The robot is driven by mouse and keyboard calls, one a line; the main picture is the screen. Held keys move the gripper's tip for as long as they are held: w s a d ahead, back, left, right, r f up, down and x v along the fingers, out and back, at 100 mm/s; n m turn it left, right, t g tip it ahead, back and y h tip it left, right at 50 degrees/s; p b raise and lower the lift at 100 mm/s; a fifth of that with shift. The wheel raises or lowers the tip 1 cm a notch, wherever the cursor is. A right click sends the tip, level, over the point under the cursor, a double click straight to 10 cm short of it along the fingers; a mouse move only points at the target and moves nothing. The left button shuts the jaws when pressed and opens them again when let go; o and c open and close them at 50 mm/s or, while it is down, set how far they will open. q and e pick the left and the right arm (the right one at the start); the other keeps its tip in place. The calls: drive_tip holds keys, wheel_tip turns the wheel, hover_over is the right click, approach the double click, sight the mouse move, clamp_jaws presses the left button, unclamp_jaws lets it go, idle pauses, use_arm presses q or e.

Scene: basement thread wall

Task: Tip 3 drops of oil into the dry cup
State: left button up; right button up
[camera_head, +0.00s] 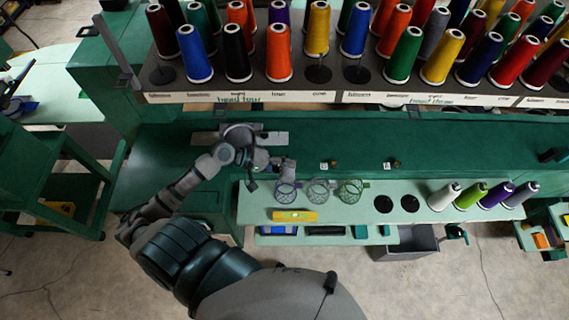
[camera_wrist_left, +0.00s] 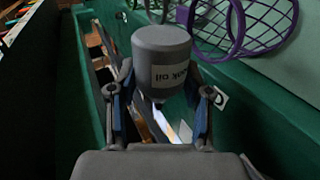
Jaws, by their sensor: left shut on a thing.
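My left gripper (camera_head: 268,164) is over the green bench, just behind the wire cups. In the left wrist view my left gripper (camera_wrist_left: 162,105) is shut on a grey oil bottle (camera_wrist_left: 162,47), with a finger on each side. The bottle's pale label shows the word "oil". Its broad end shows at the top of that view; its lower part is partly hidden by the gripper. A purple wire cup (camera_head: 286,194), a grey one (camera_head: 318,191) and a green one (camera_head: 350,191) stand in a row on the pale shelf. I cannot tell which cup is dry. My right gripper is not in view.
A rack of thread cones (camera_head: 280,52) spans the back. Several cones (camera_head: 444,197) stand at the right of the pale shelf (camera_head: 300,206). A yellow level (camera_head: 295,215) lies in front of the cups. Small brass fittings (camera_head: 333,163) sit on the bench, which is otherwise mostly clear.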

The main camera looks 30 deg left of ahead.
use_arm(q)
drive_tip(key=shift+d, duration=0.25)
drive_tip(key=shift+d+r, duration=0.2)
drive_tip(key=shift+d, duration=0.15)
drive_tip(key=shift+d+r+g+p, duration=0.15)
drive_tip(key=shift+g+p, duration=0.25)
drive_tip(key=shift+p, duration=0.35)
drive_tip(key=shift+n+p, duration=0.4)
drive_tip(key=shift+n, duration=0.1)
drive_tip(key=shift+a+g+h, duration=0.3)
drive_tip(key=shift+a+h, duration=0.05)
drive_tip(key=shift+h, duration=0.05)
drive_tip(key=shift+d, duration=0.25)
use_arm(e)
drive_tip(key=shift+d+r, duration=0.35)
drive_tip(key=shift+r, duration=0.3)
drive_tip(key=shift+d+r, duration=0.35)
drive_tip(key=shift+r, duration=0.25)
